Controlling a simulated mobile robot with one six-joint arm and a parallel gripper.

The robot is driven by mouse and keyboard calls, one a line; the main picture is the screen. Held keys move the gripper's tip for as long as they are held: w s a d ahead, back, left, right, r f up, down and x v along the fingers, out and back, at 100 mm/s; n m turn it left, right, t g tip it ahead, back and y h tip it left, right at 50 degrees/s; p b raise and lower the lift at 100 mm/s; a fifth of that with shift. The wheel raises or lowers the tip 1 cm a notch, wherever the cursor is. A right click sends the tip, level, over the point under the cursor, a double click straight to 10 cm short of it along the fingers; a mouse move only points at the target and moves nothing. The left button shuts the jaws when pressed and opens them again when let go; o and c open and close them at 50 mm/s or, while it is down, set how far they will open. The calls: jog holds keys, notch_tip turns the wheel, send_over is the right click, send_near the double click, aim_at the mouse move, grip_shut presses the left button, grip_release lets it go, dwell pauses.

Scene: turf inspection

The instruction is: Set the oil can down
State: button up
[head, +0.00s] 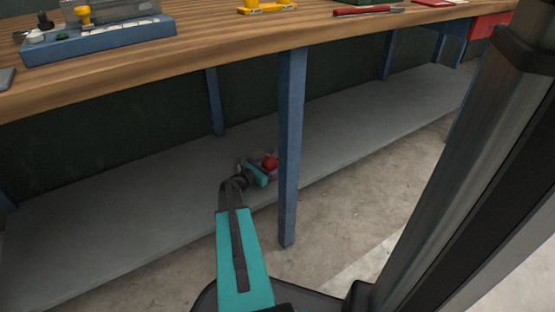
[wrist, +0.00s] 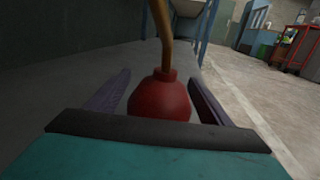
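The oil can (wrist: 159,98) has a round red body and a brownish spout that rises out of the top of the wrist view. It sits between the two fingers of my gripper (wrist: 159,78). The fingers lie close to its sides; I cannot tell whether they press on it. In the head view the red can (head: 270,163) shows at the end of my gripper (head: 262,165), low over the grey shelf (head: 130,215) under the workbench. I cannot tell whether its base touches the shelf.
A blue bench leg (head: 291,150) stands just right of my gripper. The wooden benchtop (head: 215,45) overhangs the shelf, with a blue tray (head: 100,40) and tools on it. The shelf is clear to the left and right.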

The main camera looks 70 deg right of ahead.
aim_at(264, 167)
jog(key=shift+r, duration=0.2)
jog(key=shift+w+a+p, duration=0.3)
jog(key=shift+a+p, duration=0.1)
jog(key=shift+a, duration=0.25)
jog(key=p+v, duration=0.3)
jog(key=v, duration=0.6)
jog(key=shift+w+a+p, duration=0.1)
jog(key=shift+w+p, duration=0.1)
jog(key=shift+p, duration=0.2)
jog(key=shift+w+a, duration=0.25)
jog(key=shift+a, duration=0.35)
